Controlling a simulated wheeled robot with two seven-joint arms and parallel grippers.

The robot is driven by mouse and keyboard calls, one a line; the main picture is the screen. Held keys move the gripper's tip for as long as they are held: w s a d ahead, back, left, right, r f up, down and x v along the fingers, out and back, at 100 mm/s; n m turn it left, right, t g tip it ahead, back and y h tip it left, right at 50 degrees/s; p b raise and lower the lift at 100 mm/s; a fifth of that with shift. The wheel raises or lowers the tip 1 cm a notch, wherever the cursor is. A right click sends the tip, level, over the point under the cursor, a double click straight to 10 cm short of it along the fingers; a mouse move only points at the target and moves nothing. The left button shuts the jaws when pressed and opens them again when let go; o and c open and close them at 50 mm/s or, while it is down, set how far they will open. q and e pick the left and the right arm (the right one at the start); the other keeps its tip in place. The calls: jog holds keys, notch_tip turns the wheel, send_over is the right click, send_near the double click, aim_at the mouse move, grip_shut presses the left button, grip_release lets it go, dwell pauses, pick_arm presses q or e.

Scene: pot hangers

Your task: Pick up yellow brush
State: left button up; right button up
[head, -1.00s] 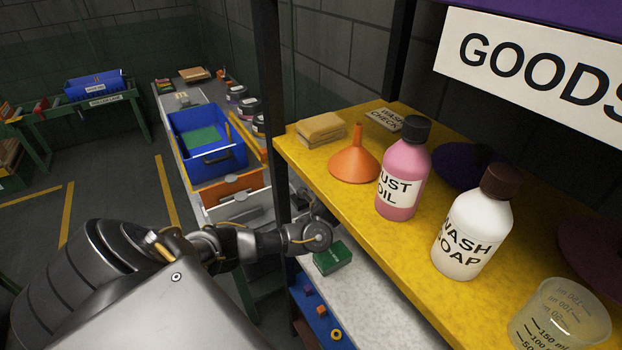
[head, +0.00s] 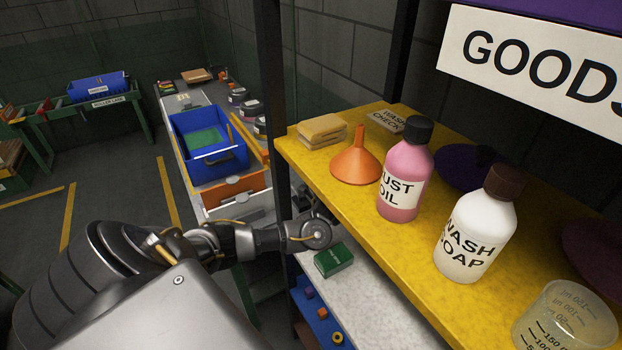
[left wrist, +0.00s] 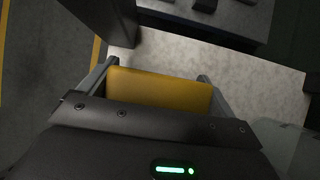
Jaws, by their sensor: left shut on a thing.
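In the left wrist view my left gripper (left wrist: 157,76) is shut on a yellow block-like thing (left wrist: 160,92), which I take to be the yellow brush. It fills the space between the two fingers; no bristles show. A pale surface and grey floor lie beyond the fingers. In the head view my left arm reaches to the edge of the shelf unit, and its fingers and the brush are hidden there. My right gripper is in neither view.
A yellow shelf (head: 315,160) holds sponges (head: 322,129), an orange funnel (head: 356,163), a pink bottle (head: 404,180) and a white bottle (head: 470,235). A green box (head: 333,260) lies on the pale lower shelf (head: 385,315). A dark post (head: 274,80) stands close behind my arm.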

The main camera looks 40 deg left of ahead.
pick_arm(q)
jog(key=shift+s+a+r+b, duration=0.1)
jog(key=shift+s+r+b, duration=0.15)
jog(key=shift+r, duration=0.2)
jog(key=shift+s+a+r+b, duration=0.1)
jog(key=shift+s+r+b, duration=0.05)
jog(key=shift+r+b, duration=0.2)
jog(key=s+a+b, duration=0.2)
jog(key=s, duration=0.6)
jog(key=s+a+b, duration=0.2)
jog(key=s, duration=0.6)
jog(key=shift+s+a+r, duration=0.2)
jog(key=shift+s+a, duration=0.05)
jog(key=shift+a, duration=0.1)
jog(key=o, duration=0.3)
jog(key=c, duration=0.4)
jog(key=shift+d, duration=0.1)
